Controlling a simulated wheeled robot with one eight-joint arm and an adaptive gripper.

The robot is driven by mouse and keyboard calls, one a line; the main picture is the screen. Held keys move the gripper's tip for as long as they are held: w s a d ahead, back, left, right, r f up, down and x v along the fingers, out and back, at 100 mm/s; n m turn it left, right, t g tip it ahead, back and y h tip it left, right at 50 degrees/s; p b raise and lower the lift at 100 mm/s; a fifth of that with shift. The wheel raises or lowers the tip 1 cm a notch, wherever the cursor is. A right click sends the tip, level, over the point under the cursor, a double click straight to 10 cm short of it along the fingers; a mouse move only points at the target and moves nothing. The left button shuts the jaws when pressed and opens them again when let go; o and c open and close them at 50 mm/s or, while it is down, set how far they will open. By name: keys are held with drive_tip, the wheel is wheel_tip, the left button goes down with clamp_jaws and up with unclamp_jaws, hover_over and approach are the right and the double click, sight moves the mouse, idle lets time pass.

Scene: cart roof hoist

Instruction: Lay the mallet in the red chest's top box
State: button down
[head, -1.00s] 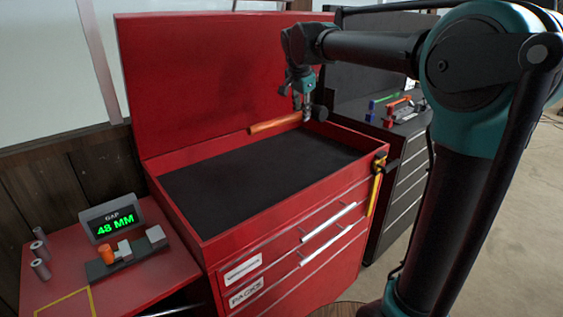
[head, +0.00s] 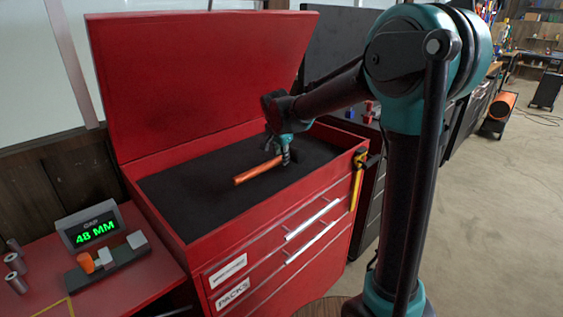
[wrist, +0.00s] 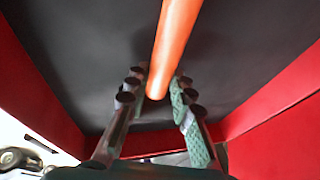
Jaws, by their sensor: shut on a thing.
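The mallet (head: 258,171) has an orange handle, and a dark part shows by my gripper at its right end. My gripper (head: 286,157) is shut on the mallet near that end. The handle slants down to the left over the black lining of the red chest's open top box (head: 212,229). I cannot tell whether it touches the lining. In the wrist view the orange handle (wrist: 174,40) runs from between my fingers to the top edge, over the dark lining; the mallet's head is not clear there.
The red lid (head: 200,85) stands open behind the box. A yellow-handled tool (head: 357,182) hangs on the chest's right front corner. A red side table at left holds a gap display (head: 92,228) reading 48 MM. A dark cabinet stands behind my arm. The box lining around the mallet looks clear.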

drive_tip(key=shift+f, duration=1.05)
drive_tip(key=c, duration=1.3)
unclamp_jaws()
drive_tip(key=v, duration=1.2)
